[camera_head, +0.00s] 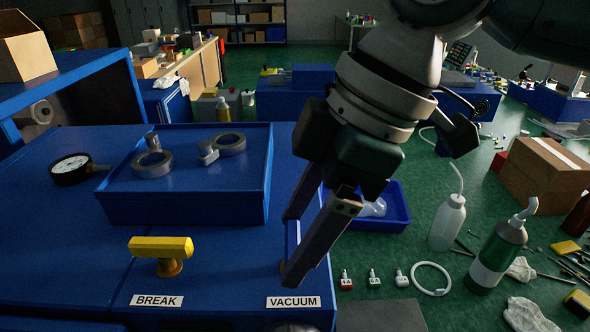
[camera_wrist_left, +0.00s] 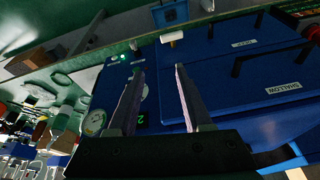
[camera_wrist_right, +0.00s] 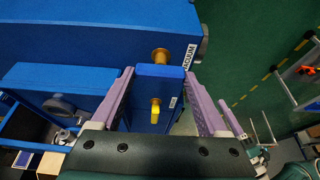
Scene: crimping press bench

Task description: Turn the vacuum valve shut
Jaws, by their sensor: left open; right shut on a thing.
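The vacuum valve's blue handle (camera_wrist_right: 160,71) lies between the fingertips of my right gripper (camera_head: 289,250), across its brass stem (camera_wrist_right: 161,55). My right gripper is shut on this handle. In the head view its fingers hide most of the valve, just above the VACUUM label (camera_head: 293,302). Beside it stands the yellow BREAK valve handle (camera_head: 161,247), lying crosswise on its brass stem above the BREAK label (camera_head: 157,300). My left gripper (camera_wrist_left: 158,70) is open and empty in the left wrist view, with its fingers apart near blue cabinet fronts. It is not seen in the head view.
A blue tray (camera_head: 185,207) with metal rings stands behind the valves, with a round gauge (camera_head: 72,169) left of it. A blue bin (camera_head: 393,225), bottles and small labelled parts lie to the right. In the left wrist view, a SHALLOW label (camera_wrist_left: 283,88) marks a blue front.

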